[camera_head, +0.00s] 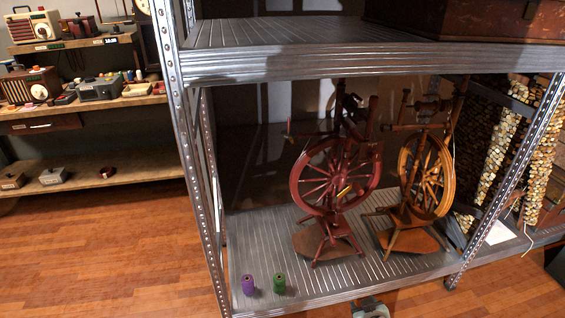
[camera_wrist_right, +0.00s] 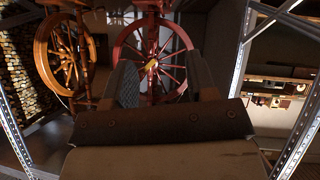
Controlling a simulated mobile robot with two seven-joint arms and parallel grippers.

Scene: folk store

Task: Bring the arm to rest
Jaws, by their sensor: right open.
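My right gripper (camera_wrist_right: 163,82) is open in the right wrist view, with a dark finger on each side and nothing held between them. Beyond the gap stands the red spinning wheel (camera_wrist_right: 130,47), with a small yellow piece (camera_wrist_right: 151,64) showing at its middle. In the head view, a small grey part at the bottom edge in front of the shelf seems to be mine. The rest of the right arm is out of that view. My left gripper is in neither view.
Wooden floor (camera_head: 110,250) is clear at left.

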